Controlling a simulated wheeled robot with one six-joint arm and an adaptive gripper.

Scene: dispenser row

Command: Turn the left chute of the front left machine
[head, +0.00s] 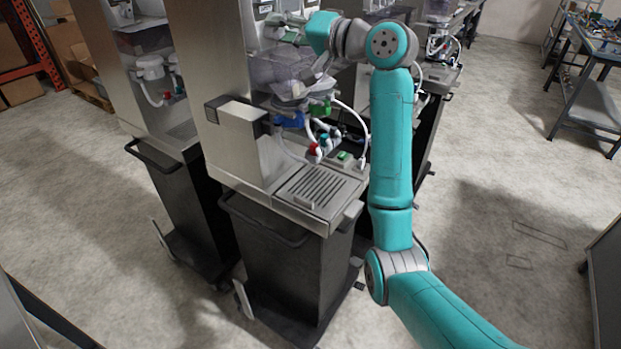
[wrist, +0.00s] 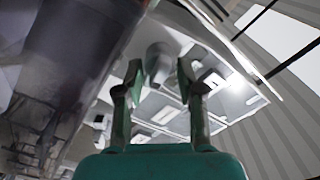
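The steel dispensing machine (head: 235,150) nearest me stands in the middle of the head view. A clear container (head: 280,68) sits in its upper bay, with a blue part (head: 290,121) and a green part (head: 320,108) below it. I cannot tell which part is the left chute. My gripper (head: 290,30) is at the top of this bay, above the clear container, and partly hidden by my arm. In the wrist view its two fingers (wrist: 160,75) are apart. A grey rounded piece (wrist: 158,58) shows between the fingertips; I cannot tell whether they touch it.
A similar machine (head: 150,60) stands to the left, and more stand behind. White hoses, red and blue fittings and a drip grille (head: 312,187) fill the lower bay. A black bin (head: 275,260) is underneath. A workbench (head: 590,90) stands far right. The floor at right is mostly open.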

